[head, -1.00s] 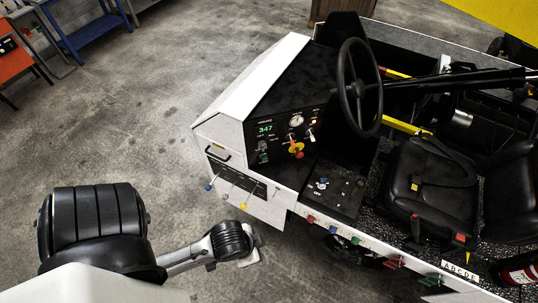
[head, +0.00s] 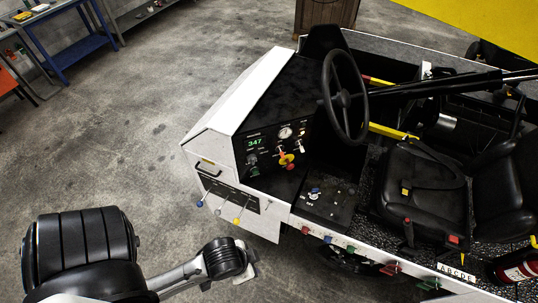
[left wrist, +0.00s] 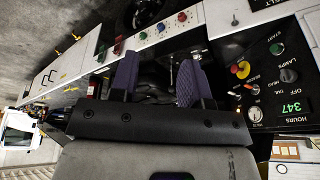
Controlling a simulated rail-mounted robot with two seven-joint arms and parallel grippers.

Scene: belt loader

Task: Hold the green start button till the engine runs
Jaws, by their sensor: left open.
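The green start button (left wrist: 276,49) shows beside the START lettering at the right of the left wrist view, on the black dash panel (left wrist: 262,75). In the head view the button (head: 254,172) is a small green spot low on the left of the panel. My left gripper (left wrist: 160,72) has two purple-padded fingers spread apart with nothing between them. It is apart from the button, which lies to the right of the fingers in the wrist view. In the head view my arm is at the lower left and its fingers cannot be made out. My right gripper is not in view.
The panel also carries a red and yellow knob (head: 287,160), a gauge and a lit 347 display. The steering wheel (head: 345,98) and black seat (head: 422,190) are right of it. Levers (head: 238,212) stick out from the front side. Open floor lies left.

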